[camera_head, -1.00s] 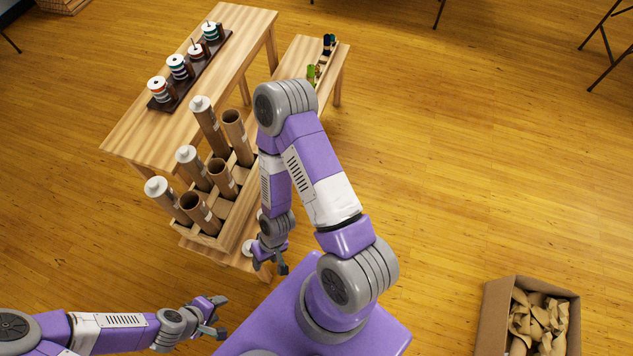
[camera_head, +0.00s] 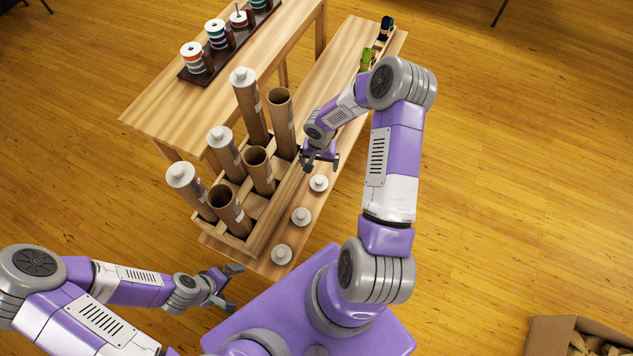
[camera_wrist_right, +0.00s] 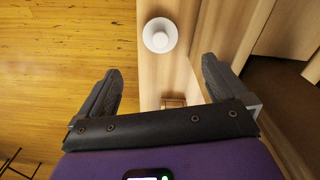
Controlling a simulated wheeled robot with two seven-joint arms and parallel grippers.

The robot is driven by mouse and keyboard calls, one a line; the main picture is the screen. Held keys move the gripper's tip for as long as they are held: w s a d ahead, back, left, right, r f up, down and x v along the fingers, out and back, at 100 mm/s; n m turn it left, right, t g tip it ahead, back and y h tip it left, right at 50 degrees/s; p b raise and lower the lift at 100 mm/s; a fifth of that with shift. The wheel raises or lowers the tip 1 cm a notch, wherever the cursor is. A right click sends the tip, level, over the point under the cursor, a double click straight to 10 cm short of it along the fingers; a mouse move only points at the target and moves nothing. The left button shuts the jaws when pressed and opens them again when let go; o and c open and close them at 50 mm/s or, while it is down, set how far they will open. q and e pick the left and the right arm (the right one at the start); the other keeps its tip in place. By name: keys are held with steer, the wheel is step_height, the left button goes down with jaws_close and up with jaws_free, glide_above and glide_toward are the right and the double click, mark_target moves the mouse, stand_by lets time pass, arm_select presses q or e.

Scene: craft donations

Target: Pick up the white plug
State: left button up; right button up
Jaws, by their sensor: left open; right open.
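Three loose white plugs lie in a row on the low wooden bench: a far one (camera_head: 319,183), a middle one (camera_head: 301,217) and a near one (camera_head: 282,254). One white plug (camera_wrist_right: 160,35) shows in the right wrist view, ahead of and between the open fingers, not touching them. My right gripper (camera_head: 320,163) is open and empty above the bench, just beyond the far plug; it also shows in the right wrist view (camera_wrist_right: 160,88). My left gripper (camera_head: 234,286) is open and empty, low at the left, away from the plugs.
A wooden rack (camera_head: 255,238) holds several cardboard tubes, some capped with white plugs, beside the loose plugs. A taller table (camera_head: 165,108) with spools (camera_head: 194,57) stands behind. Green items (camera_head: 367,58) sit at the bench's far end. A cardboard box (camera_head: 545,338) is at lower right.

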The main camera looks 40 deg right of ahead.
mark_target(319, 181)
step_height(319, 181, down, 14)
steer(key=b, duration=0.4)
steer(key=shift+a+r, duration=0.1)
steer(key=shift+r, duration=0.15)
steer(key=c, duration=1.1)
